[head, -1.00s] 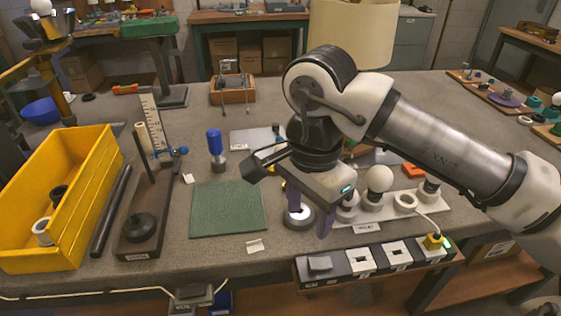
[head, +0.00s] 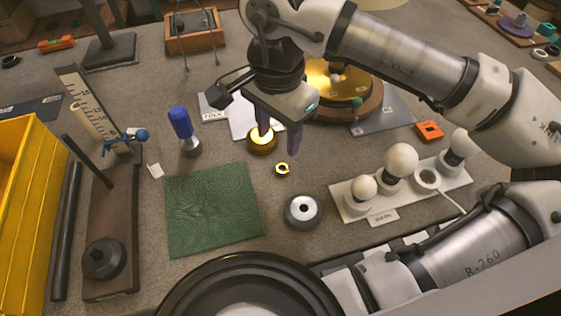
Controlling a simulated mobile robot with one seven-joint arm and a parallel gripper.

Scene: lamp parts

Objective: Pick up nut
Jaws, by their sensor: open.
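A small brass ring-shaped piece (head: 282,169) with a dark centre, which looks like the nut, lies flat on the grey bench right of the green mat (head: 213,208). My gripper (head: 279,140) points down with its two fingers apart and nothing seen between them. It shows just beyond the small ring in the picture; its height above the bench is hard to tell. A larger round brass part (head: 260,146) sits behind the left finger, partly hidden by it.
A silver disc (head: 303,212) with a central hole lies nearer. A white bulb board (head: 400,195) is to the right, a blue-handled tool (head: 182,130) to the left. A round brass-topped base (head: 335,90) stands behind my gripper. Bare bench surrounds the small ring.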

